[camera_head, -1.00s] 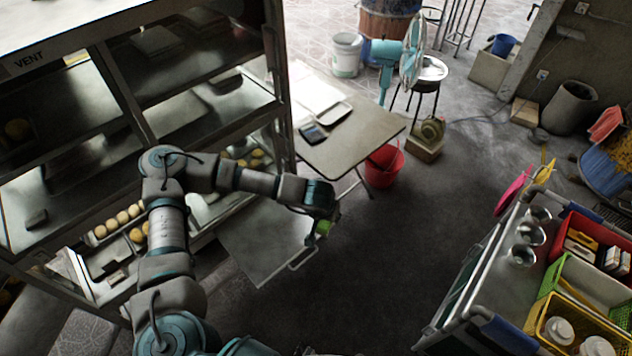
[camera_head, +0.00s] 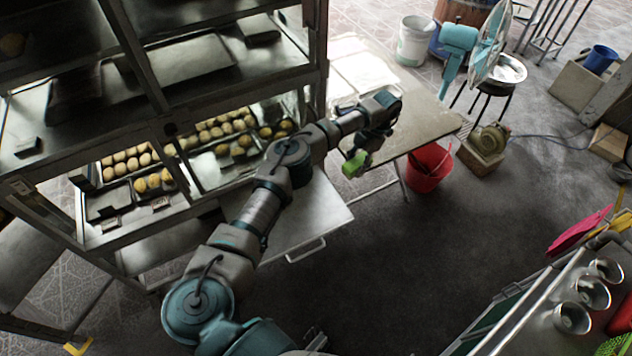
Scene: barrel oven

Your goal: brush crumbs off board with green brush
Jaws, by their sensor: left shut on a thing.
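My left gripper (camera_head: 374,136) is shut on the green brush (camera_head: 354,164), of which only a small bright green part shows below the fingers. The gripper hides the rest of the brush. The brush appears in front of the near edge of the work table, beyond the flat grey pull-out board (camera_head: 308,215) with a handle at its front. I cannot tell its height or whether it touches anything. No crumbs can be made out on the board, and my arm covers part of it. My right gripper cannot be made out.
The rack (camera_head: 150,85) on the left holds trays of round buns (camera_head: 128,163). The work table (camera_head: 425,118) stands behind my gripper, with a red bucket (camera_head: 428,170) beside it. A cart with metal bowls (camera_head: 590,292) is at the lower right. The floor between is clear.

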